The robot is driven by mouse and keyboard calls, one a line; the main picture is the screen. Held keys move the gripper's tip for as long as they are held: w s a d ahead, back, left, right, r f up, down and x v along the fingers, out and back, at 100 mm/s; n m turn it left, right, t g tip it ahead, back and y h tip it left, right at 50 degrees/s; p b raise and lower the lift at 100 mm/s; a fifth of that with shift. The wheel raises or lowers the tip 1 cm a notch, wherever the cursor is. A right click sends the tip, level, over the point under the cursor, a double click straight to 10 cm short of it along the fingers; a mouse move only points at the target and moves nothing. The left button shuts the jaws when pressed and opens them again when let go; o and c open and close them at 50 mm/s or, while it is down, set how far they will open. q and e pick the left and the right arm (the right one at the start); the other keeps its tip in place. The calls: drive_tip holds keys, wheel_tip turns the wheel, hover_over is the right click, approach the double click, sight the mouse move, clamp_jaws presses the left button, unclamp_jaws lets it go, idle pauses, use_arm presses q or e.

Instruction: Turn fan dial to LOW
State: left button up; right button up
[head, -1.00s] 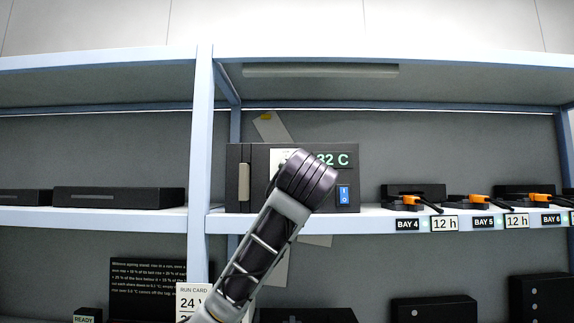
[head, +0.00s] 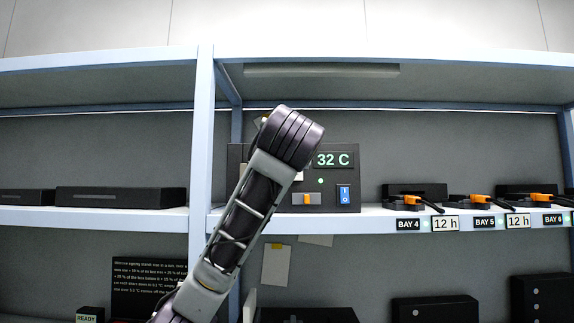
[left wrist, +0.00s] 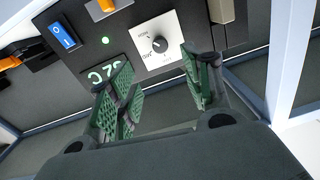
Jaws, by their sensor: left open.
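The fan dial (left wrist: 160,45) is a small black knob on a white plate (left wrist: 143,60) with small printed labels, seen upside down in the left wrist view. Its pointer setting is too small to read. The plate is on a dark control box (head: 348,153), and my arm hides most of it in the head view. My left gripper (left wrist: 158,85) has green ribbed fingers spread apart and empty. In the left wrist view the knob shows beyond the gap between the fingertips, with no visible contact. My right gripper is in neither view.
The box also carries a 32 C display (head: 332,160), a green light (head: 320,181), an orange slider (head: 306,199) and a blue switch (head: 345,195). A shelf post (head: 203,150) stands left of it. Orange-handled bay devices (head: 405,200) sit to the right.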

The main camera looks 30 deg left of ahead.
use_arm(q)
drive_tip(key=p+x, duration=0.4)
drive_tip(key=x, duration=0.9)
drive_tip(key=shift+w, duration=0.25)
drive_tip(key=shift+a, duration=0.15)
drive_tip(key=shift+c, duration=0.7)
drive_tip(key=c, duration=0.9)
